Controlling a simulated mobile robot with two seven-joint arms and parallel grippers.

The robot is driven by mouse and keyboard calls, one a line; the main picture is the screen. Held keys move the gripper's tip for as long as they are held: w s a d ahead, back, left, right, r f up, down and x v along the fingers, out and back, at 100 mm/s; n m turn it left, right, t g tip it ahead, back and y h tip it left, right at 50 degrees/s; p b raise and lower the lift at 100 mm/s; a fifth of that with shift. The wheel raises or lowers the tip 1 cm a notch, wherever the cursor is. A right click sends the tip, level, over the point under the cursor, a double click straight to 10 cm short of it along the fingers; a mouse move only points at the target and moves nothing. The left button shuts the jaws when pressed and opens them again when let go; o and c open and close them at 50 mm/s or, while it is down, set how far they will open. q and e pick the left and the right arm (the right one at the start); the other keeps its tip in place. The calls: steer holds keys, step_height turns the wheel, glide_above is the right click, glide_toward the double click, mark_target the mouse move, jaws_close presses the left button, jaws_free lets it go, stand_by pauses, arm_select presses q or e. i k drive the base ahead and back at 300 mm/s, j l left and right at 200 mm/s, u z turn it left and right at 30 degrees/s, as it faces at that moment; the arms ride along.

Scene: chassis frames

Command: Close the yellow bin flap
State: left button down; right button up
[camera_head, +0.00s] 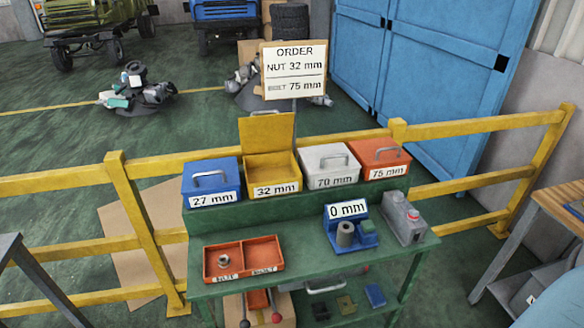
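The yellow bin (272,187), labelled 32 mm, stands on the raised back shelf of the green bench, between the blue and the white bins. Its yellow flap (267,138) is open and stands nearly upright at the bin's back edge. The inside of the bin looks empty from here, though its floor is only partly visible. Neither of my grippers is in view.
The blue bin (211,181), white bin (329,166) and orange bin (380,158) have shut, handled lids. An order sign (294,72) rises behind the flap. An orange tray (242,258) and a blue gauge (349,225) sit in front. A yellow railing (480,127) runs behind.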

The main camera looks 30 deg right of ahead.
mark_target(268, 133)
steer(key=i+j+z, duration=0.1)
steer(key=z, duration=1.15)
